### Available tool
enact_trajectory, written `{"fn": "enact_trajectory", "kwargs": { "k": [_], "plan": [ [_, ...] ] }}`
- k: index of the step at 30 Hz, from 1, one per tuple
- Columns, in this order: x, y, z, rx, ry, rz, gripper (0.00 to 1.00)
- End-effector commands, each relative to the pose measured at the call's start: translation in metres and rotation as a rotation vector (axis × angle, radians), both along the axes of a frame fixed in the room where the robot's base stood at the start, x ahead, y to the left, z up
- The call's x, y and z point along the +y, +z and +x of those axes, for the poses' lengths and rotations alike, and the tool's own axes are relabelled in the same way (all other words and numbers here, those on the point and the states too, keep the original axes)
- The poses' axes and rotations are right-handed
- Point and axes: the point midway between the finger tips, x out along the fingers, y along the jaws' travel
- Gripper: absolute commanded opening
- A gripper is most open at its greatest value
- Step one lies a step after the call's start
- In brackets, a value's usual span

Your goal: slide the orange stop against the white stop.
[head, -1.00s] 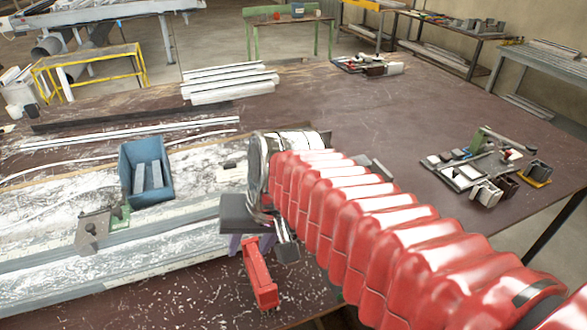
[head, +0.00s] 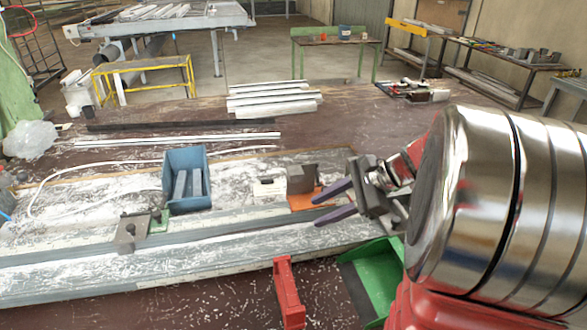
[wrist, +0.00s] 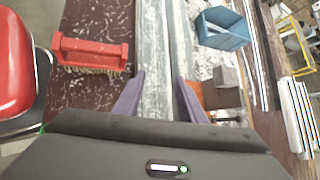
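The orange stop (head: 303,200) has an orange base with a grey block on top and sits on the far part of the bench rail. The white stop (head: 267,188) is a low white block just left of it; I cannot tell whether they touch. My gripper (head: 316,207) is open and empty, its two purple fingers pointing left, at the right front of the orange stop. In the wrist view the spread fingers (wrist: 160,80) lie over the grey rail, and the grey block of the orange stop (wrist: 226,77) stands beyond the right finger. I cannot make out the white stop there.
A blue bin (head: 188,202) with grey bars stands left of the white stop. A grey clamp block (head: 131,232) is farther left. White profiles (head: 273,99) lie behind.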

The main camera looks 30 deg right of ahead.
Motion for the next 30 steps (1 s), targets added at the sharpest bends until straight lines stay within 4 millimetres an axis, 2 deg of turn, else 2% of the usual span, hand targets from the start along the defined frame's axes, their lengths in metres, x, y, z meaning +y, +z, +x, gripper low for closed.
{"fn": "enact_trajectory", "kwargs": {
  "k": [1, 9, 12, 15, 19, 30],
  "plan": [
    [-0.017, -0.003, 0.002, 0.006, -0.063, 0.053, 0.37],
    [-0.104, -0.007, 0.007, -0.003, -0.361, 0.333, 0.37],
    [-0.133, -0.009, 0.004, -0.015, -0.449, 0.420, 0.37],
    [-0.153, -0.010, 0.001, -0.026, -0.508, 0.482, 0.37],
    [-0.165, -0.010, -0.001, -0.033, -0.542, 0.516, 0.37],
    [-0.165, -0.010, -0.001, -0.034, -0.543, 0.518, 0.37]
  ]
}}
